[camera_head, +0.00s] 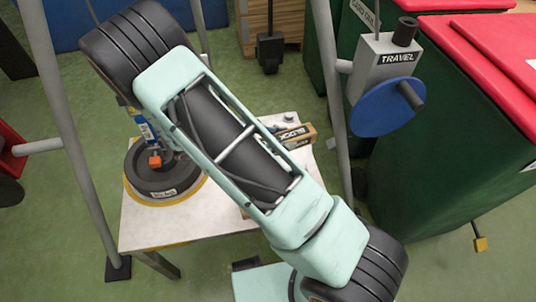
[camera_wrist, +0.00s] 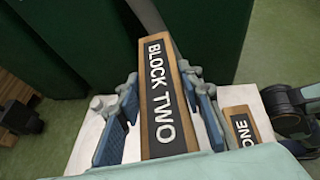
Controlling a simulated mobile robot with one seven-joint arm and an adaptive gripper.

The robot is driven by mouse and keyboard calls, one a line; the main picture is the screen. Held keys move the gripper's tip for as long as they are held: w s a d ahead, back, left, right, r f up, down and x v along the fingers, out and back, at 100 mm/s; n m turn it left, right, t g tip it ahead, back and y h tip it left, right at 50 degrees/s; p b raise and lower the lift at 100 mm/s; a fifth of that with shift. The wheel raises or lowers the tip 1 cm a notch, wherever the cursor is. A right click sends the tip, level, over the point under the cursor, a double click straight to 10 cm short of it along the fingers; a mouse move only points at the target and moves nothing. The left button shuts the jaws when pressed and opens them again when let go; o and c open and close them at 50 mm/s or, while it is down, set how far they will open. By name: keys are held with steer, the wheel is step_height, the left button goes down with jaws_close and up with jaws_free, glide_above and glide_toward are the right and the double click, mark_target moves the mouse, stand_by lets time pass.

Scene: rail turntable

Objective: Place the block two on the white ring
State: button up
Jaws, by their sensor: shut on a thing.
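Block two (camera_wrist: 165,100) is a wooden bar with a black face lettered "BLOCK TWO". It fills the middle of the wrist view. My gripper (camera_wrist: 163,115) is shut on it, with a blue-padded finger on each side. In the head view a wooden bar lettered "BLOCK" (camera_head: 299,135) shows beside my arm and looks like its far end. My arm hides most of the gripper there. Whether the block touches the table, I cannot tell. I cannot make out a white ring in either view.
A pale table (camera_head: 150,228) carries a dark turntable (camera_head: 165,178) with a yellow rim at left. A block lettered "ONE" (camera_wrist: 243,130) lies right of my gripper. A green bin (camera_head: 450,150) and a grey "TRAVEL" box with blue disc (camera_head: 382,108) stand at right. Grey posts (camera_head: 75,130) flank the table.

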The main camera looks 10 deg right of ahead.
steer(key=w+f+b, duration=0.2)
steer(key=w+f, duration=0.1)
steer(key=w, duration=0.2)
steer(key=w+a+f+n+t+b, duration=0.1)
steer(key=w+f, duration=0.2)
steer(key=w, duration=0.3)
steer(key=w+a+f+n+t+b, duration=0.1)
steer(key=w+f+b, duration=0.1)
steer(key=w, duration=0.4)
steer(key=shift+f+y+b, duration=0.35)
steer(key=shift+f+y, duration=0.05)
steer(key=shift+f, duration=0.35)
steer(key=shift+w+d+f, duration=0.1)
steer(key=shift+f, duration=0.1)
steer(key=shift+w+f+b, duration=0.1)
steer(key=shift+f+b, duration=0.75)
steer(key=shift+f, duration=0.7)
steer(key=shift+f, duration=0.15)
steer(key=o, duration=1.4)
